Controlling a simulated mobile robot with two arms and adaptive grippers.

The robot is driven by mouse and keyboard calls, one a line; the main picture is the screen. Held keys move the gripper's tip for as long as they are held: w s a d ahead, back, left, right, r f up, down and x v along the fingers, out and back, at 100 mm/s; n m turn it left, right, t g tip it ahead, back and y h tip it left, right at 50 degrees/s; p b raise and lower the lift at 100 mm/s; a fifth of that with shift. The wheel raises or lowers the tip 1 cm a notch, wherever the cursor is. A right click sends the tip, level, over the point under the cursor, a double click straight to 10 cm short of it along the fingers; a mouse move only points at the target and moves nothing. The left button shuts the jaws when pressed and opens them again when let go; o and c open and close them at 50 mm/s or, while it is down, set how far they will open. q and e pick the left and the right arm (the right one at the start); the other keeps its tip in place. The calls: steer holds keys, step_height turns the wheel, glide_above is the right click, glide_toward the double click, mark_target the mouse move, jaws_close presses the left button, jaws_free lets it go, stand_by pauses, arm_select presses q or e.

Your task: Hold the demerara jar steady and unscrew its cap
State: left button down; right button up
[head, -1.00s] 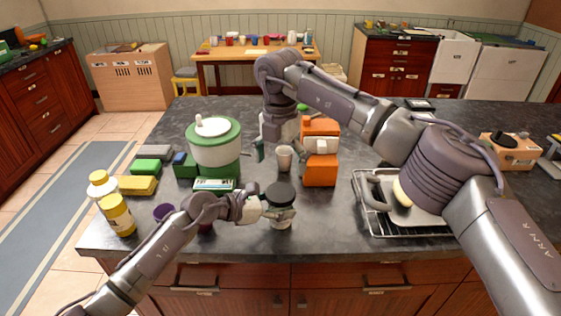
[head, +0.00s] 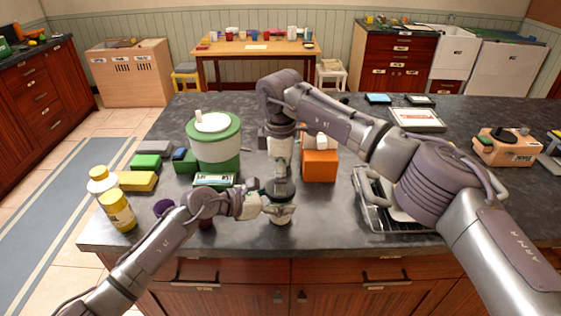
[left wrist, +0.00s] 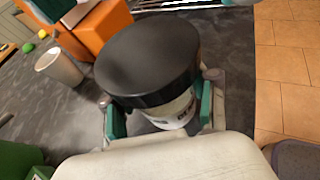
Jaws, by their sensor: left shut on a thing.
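The demerara jar (head: 281,218) stands near the counter's front edge, with its wide black cap (head: 281,188) on top. In the left wrist view the cap (left wrist: 148,58) hides much of the pale jar body (left wrist: 172,113). My left gripper (head: 276,209) comes in from the left and is shut around the jar body below the cap, a green pad on either side. My right gripper (head: 280,177) points down from above, close over the cap. Its green fingers show apart at the top of the left wrist view, with the cap below and between them.
An orange machine (head: 320,166) stands behind and right of the jar. A green and white canister (head: 215,145) and several sponge-like blocks (head: 137,181) are at the left. A wire rack with a tray (head: 395,224) is at the right. Yellow bottles (head: 117,212) stand at the left edge.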

arm_select(q)
steer(key=shift+f, duration=0.15)
arm_select(e)
steer(key=shift+f, duration=1.55)
steer(key=shift+c, duration=0.2)
